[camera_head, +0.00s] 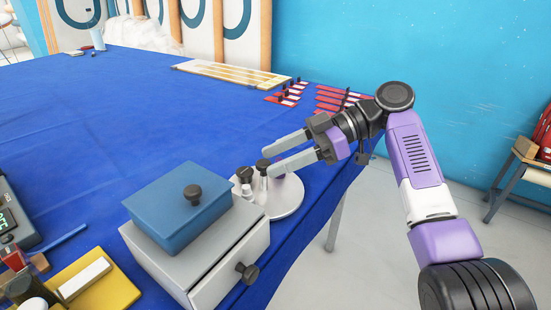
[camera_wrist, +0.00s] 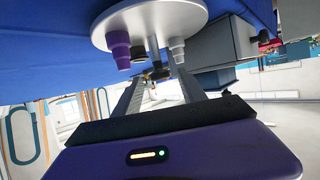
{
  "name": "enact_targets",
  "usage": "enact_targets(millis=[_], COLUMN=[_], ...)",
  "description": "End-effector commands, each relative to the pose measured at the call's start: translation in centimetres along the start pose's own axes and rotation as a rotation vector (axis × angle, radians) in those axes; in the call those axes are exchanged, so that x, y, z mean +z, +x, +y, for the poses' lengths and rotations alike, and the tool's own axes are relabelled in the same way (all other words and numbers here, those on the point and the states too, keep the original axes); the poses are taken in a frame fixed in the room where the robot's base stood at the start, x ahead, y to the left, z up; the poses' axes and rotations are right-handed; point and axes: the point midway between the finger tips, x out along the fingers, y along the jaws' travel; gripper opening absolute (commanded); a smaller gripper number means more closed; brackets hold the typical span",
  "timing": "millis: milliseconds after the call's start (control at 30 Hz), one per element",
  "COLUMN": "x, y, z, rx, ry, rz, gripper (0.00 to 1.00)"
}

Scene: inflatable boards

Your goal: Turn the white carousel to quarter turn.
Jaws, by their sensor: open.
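The white carousel (camera_head: 288,199) is a round disc on the blue-covered table, near its right edge. Small bottles and black-knobbed pieces stand on it. My gripper (camera_head: 266,161) is open over the carousel, its two grey fingers pointing left. In the wrist view, which looks upside down, the carousel (camera_wrist: 178,17) is at the top with a purple bottle (camera_wrist: 119,50), a white bottle (camera_wrist: 177,50) and a dark knob. The open fingers (camera_wrist: 155,85) reach toward the dark knob and seem to lie on either side of it; contact cannot be told.
A grey drawer box (camera_head: 208,262) with a blue lidded box (camera_head: 177,208) on top stands just left of the carousel. Red strips (camera_head: 335,100) and a pale board (camera_head: 230,74) lie farther back. A yellow block (camera_head: 100,285) is at lower left. The table's middle is clear.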

Motion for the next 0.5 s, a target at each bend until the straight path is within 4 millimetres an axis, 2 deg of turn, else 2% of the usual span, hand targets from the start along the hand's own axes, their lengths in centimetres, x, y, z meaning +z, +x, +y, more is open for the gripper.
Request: enact_targets(millis=[300,500], x=[0.0,0.1], y=[-5.1,-6.9], z=[0.0,0.0], rx=[0.001,0.0], ry=[0.001,0.0], rz=[0.0,0.0], gripper=[0.49,0.49])
